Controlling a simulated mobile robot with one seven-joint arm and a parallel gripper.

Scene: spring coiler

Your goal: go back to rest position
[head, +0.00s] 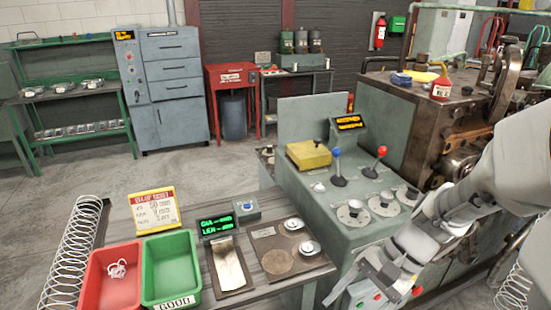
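My gripper (372,272) is at the lower right of the head view, at the end of my grey arm, which reaches in from the right edge. It is in front of the coiler's grey control console (318,205) and overlaps a small box with coloured buttons (366,296). Its fingers blend with the grey parts behind, so I cannot tell how far apart they are. I see nothing clearly held in it.
The bench at the lower left carries a red bin (112,275) with a small spring in it, an empty green bin (171,268), a sign (155,211) and a green-lit display (216,226). Console levers (338,168) and dials stand close to my arm. Open floor lies behind the bench.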

